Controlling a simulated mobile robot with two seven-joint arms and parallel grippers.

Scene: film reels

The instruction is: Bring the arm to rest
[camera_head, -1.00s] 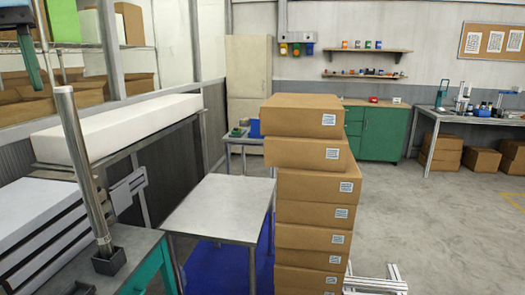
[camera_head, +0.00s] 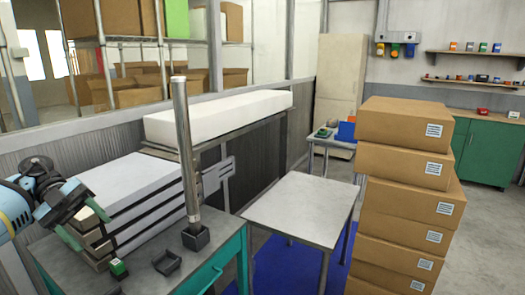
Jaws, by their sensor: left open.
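My left gripper (camera_head: 83,223) comes in from the left edge, dark with green fingertips. My left arm (camera_head: 14,208) shows only in part. My right gripper is not in view.
A metal post (camera_head: 185,150) stands upright in a dark base on the worktable, beside a small dark tray (camera_head: 166,262) and a small green item (camera_head: 118,268). A bare side table (camera_head: 300,207) stands right of it. Stacked cardboard boxes (camera_head: 405,187) stand farther right.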

